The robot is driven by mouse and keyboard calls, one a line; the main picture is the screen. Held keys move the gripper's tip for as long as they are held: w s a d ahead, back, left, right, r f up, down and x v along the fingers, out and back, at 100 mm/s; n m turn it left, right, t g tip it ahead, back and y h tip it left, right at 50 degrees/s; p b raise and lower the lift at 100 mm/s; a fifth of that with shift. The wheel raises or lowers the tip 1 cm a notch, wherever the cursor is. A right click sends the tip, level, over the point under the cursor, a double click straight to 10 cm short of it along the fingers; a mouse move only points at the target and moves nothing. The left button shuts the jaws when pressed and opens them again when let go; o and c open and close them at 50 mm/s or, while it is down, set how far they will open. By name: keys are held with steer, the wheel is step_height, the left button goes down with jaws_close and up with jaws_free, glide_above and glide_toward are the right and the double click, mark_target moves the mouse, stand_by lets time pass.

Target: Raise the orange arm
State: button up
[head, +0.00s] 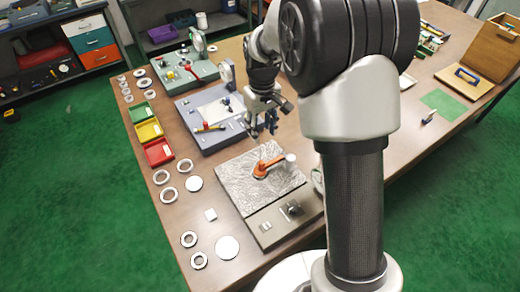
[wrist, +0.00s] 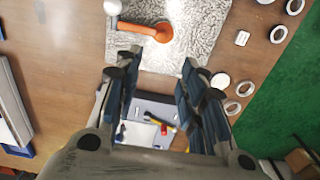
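The orange arm (head: 267,164) lies low across a grey textured plate (head: 235,182). It has a round orange hub at one end and a pale knob (head: 290,158) at the other. In the wrist view the orange arm (wrist: 140,29) shows near the top, with its pale knob (wrist: 112,7) to the left. My gripper (head: 263,130) hangs above the table, behind the plate in the head view and apart from the arm. In the wrist view my gripper (wrist: 165,75) has its two fingers spread wide with nothing between them.
A blue-grey fixture (head: 190,120) and a green fixture (head: 165,78) stand farther back. Green, yellow and red trays (head: 158,152) and several metal rings (head: 161,177) lie along the table's left side. A wooden box (head: 490,50) stands at the far right. Bare tabletop shows left of the plate.

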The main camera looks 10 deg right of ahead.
mark_target(262, 162)
step_height(262, 162, down, 17)
steer(key=b, duration=0.4)
steer(key=shift+s, duration=0.1)
steer(key=shift+r, duration=0.1)
steer(key=shift+c, duration=0.5)
jaws_close()
